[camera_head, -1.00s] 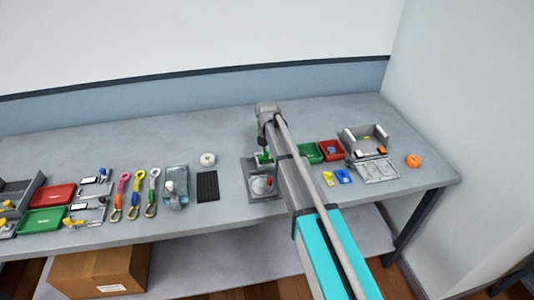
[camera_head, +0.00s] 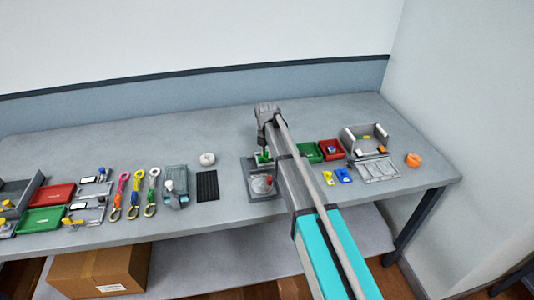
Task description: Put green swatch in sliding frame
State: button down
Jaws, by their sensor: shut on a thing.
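My gripper (camera_head: 265,150) is at the far side of a grey tray-like fixture (camera_head: 250,188) in the middle of the bench. A small green piece (camera_head: 263,158) shows at its fingertips, and the gripper is shut on it. I take this piece for the green swatch. The fixture carries a pale round part with a red spot (camera_head: 263,184). My arm hides the fixture's right side. I cannot tell which thing is the sliding frame, or whether the green piece touches the fixture.
Green (camera_head: 308,151) and red (camera_head: 330,149) bins stand right of my arm, near a grey open box (camera_head: 349,139). An orange ring (camera_head: 413,160) lies at the right. Left are a black mat (camera_head: 207,186), a white roll (camera_head: 207,159) and several coloured straps (camera_head: 137,190).

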jog(key=shift+f, duration=0.15)
dwell(0.3)
jog(key=shift+c, duration=2.4)
grip_release()
jog(key=o, duration=0.4)
jog(key=shift+r+p, duration=2.85)
jog(key=shift+r, duration=0.2)
